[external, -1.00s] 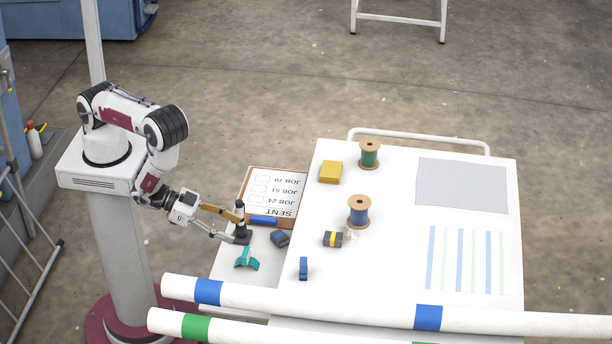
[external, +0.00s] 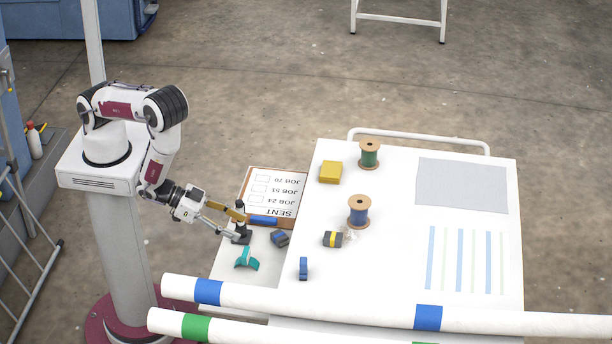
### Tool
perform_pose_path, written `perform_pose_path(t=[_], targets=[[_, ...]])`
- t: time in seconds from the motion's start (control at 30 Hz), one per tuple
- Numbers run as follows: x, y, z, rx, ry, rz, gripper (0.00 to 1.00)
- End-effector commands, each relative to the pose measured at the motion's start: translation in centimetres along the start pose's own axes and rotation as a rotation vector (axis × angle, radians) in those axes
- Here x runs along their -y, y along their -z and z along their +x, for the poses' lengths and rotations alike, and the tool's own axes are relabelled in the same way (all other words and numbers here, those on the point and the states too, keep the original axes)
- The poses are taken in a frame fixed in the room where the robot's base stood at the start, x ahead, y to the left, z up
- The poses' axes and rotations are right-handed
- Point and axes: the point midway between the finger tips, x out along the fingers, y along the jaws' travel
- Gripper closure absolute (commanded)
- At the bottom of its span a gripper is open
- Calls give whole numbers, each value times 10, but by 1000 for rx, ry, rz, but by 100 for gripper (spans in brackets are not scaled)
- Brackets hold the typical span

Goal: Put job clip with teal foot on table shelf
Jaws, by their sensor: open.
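A teal piece (external: 246,259) with a forked shape lies on the white side shelf (external: 222,272) left of the table; it looks like the teal-footed clip, though its details are too small to tell. My gripper (external: 241,226) is open above the shelf, behind the teal piece and apart from it. Its fingers are around or right beside a small upright dark object (external: 241,237) with a dark base. The yellowish finger hides part of this object's post. I cannot tell whether the fingers touch it.
A clipboard (external: 276,190) marked SENT and a blue bar (external: 263,220) lie behind the gripper. A dark blue block (external: 279,238) is to the right. The white table (external: 390,270) holds spools, a yellow block (external: 330,172) and other clips. Long rolls (external: 360,314) cross the front.

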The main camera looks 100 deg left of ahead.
Motion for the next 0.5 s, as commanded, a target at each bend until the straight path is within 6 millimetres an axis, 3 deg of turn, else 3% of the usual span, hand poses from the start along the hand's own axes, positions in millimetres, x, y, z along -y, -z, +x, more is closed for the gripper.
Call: perform_pose_path(t=[0.5], targets=[[-6, 57, 6, 144, 7, -126, 47]])
